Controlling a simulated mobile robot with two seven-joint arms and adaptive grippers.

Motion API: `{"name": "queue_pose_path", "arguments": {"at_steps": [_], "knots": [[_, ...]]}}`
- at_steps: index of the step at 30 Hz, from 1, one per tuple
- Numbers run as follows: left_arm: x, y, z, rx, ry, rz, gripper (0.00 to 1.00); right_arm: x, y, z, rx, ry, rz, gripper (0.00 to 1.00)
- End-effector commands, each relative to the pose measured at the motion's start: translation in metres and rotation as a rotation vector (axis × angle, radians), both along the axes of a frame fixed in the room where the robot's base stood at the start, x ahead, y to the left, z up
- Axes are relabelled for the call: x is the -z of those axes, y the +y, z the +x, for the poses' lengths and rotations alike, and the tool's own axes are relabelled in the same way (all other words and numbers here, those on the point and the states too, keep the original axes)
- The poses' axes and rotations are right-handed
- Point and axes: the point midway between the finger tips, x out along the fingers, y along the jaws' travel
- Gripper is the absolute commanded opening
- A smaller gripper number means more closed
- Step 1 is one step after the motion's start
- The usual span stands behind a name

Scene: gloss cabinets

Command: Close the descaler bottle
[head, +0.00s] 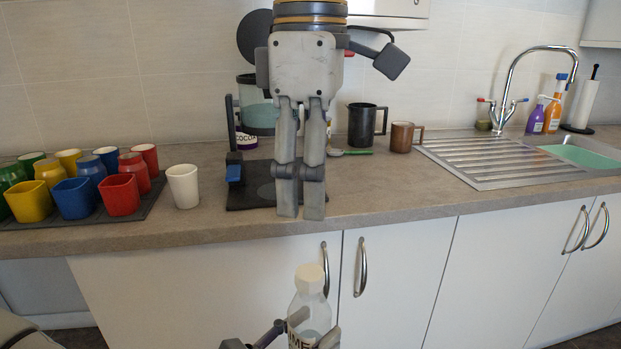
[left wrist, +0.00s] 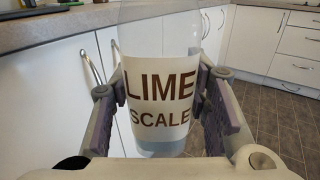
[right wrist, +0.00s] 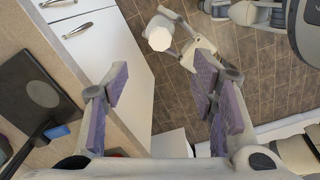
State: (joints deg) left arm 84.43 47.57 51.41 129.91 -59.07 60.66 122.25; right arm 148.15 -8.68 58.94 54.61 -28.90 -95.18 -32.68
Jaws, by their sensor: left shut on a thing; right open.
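The descaler bottle (head: 311,308) is clear with a white label and a white faceted cap (head: 309,278) on top. It stands roughly upright in front of the cabinet doors, below the counter edge. The label reads "LIME SCALE" in the left wrist view (left wrist: 160,100). My left gripper (head: 303,335) is shut around the bottle's body, one finger on each side. The cap also shows in the right wrist view (right wrist: 159,33); how tight it is cannot be told. My right gripper (head: 300,208) points down above the bottle, apart from it, open and empty in the right wrist view (right wrist: 160,85).
The worktop (head: 400,195) edge runs behind the bottle. Coloured cups on a dark tray (head: 150,197), a white cup (head: 183,186) and a coffee machine (head: 250,195) stand on it. A sink (head: 580,152) is at the right. Door handles (head: 361,266) stick out beside the bottle.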

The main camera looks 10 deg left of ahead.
Motion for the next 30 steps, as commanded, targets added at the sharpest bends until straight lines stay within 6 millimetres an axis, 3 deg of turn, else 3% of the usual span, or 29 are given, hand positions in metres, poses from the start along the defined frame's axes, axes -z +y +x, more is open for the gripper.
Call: {"name": "queue_pose_path", "arguments": {"at_steps": [13,17,20,21,23,24,26,27,30], "knots": [[0.0,0.0,0.0,0.0,-0.001,-0.001,0.0,0.001,-0.001,0.001,0.004,0.001,0.0,0.52],[0.0,0.0,0.0,0.0,-0.001,-0.001,0.0,0.035,-0.013,0.025,0.088,0.008,0.003,0.52],[0.0,0.0,0.0,0.0,0.0,0.0,0.0,0.1,-0.04,0.059,0.233,0.018,0.008,0.52],[0.0,0.0,0.0,0.0,0.001,-0.001,0.0,0.133,-0.053,0.069,0.295,0.028,0.01,0.52],[0.0,0.0,0.0,0.0,0.001,-0.001,0.0,0.184,-0.07,0.076,0.382,0.044,0.019,0.52],[0.0,0.0,0.0,0.0,0.001,-0.001,0.0,0.219,-0.08,0.074,0.436,0.062,0.028,0.52],[0.0,0.0,0.0,0.0,0.0,0.0,0.0,0.271,-0.092,0.063,0.515,0.093,0.049,0.52],[0.0,0.0,0.0,0.0,0.0,0.0,0.0,0.304,-0.099,0.05,0.568,0.116,0.064,0.52],[0.0,0.0,0.0,0.0,-0.001,-0.001,0.0,0.377,-0.115,0.001,0.719,0.178,0.099,0.52]]}}
